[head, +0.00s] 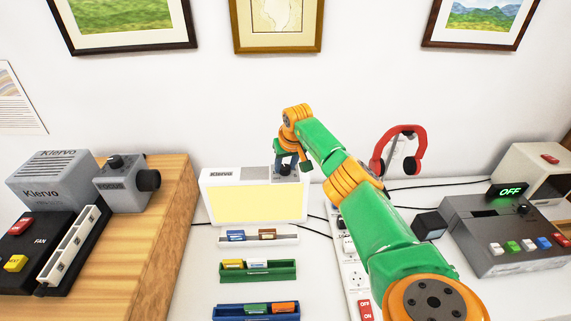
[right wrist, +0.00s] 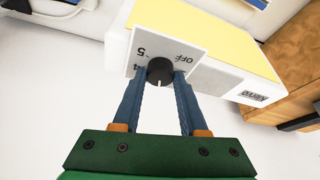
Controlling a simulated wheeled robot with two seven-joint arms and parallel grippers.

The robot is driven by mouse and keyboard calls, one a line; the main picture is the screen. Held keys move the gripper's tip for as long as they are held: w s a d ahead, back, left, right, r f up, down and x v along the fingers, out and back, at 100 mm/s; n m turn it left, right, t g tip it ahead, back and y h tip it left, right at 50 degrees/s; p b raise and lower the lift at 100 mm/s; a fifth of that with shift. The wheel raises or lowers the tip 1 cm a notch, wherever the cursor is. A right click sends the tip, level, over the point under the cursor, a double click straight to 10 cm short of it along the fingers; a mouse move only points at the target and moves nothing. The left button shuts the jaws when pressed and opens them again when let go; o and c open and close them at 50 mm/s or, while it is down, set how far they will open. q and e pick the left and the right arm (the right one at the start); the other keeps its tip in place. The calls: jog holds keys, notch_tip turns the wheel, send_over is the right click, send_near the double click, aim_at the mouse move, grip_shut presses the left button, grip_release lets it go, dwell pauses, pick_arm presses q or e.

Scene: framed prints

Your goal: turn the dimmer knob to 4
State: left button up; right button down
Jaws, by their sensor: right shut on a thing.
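The plate is on top of the white Klervo light box (head: 213,184), whose pale yellow panel (head: 257,204) also shows in the right wrist view (right wrist: 225,30). My right gripper (right wrist: 160,75) is shut on the knob, one blue finger on each side. In the wrist view the pointer line faces down, toward my gripper, away from the 4, 5 and OFF. In the head view my right gripper (head: 288,168) covers the knob. My left gripper is not in view.
Colored trays (head: 258,271) with small blocks lie in front of the light box. A power strip (head: 357,277), red headphones (head: 398,148) and a grey button box with an OFF display (head: 505,235) are to the right. A wooden stand (head: 165,215) with grey devices is left.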

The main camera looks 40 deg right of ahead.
jog(key=shift+w+m+h, duration=0.1)
jog(key=shift+m+h, duration=0.3)
jog(key=shift+m, duration=0.7)
jog(key=shift+a+m+g, duration=0.15)
jog(key=shift+m+g, duration=0.45)
jog(key=shift+m, duration=0.4)
jog(key=shift+a+f+m+h+b, duration=0.1)
jog(key=shift+f+m+h+b, duration=0.45)
jog(key=shift+b, duration=0.7)
jog(key=shift+r+m, duration=0.15)
jog(key=shift+m, duration=0.1)
jog(key=shift+r+m+g+b, duration=0.3)
jog(key=shift+b, duration=0.2)
jog(key=shift+r, duration=0.1)
jog(key=shift+c, duration=2.2)
grip_release()
